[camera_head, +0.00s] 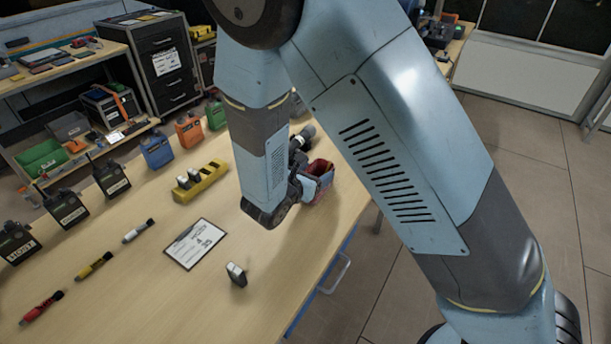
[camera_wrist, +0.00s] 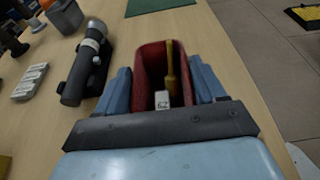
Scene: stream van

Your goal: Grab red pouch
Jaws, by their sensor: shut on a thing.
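The red pouch (camera_head: 320,170) is near the right edge of the wooden table in the head view, partly hidden by my gripper (camera_head: 308,186). In the wrist view the red pouch (camera_wrist: 149,62) stands upright and open at the top between the two blue fingers of my gripper (camera_wrist: 160,90). The fingers are shut on its sides. A yellow-handled tool (camera_wrist: 171,70) and a small white tag marked 62 (camera_wrist: 162,100) show inside the pouch. I cannot tell whether the pouch touches the table.
A flashlight (camera_wrist: 84,65) lies left of the pouch. A yellow holder (camera_head: 200,182), a paper card (camera_head: 195,243), a small dark block (camera_head: 236,274) and several radios (camera_head: 66,208) are on the table. The floor is free to the right.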

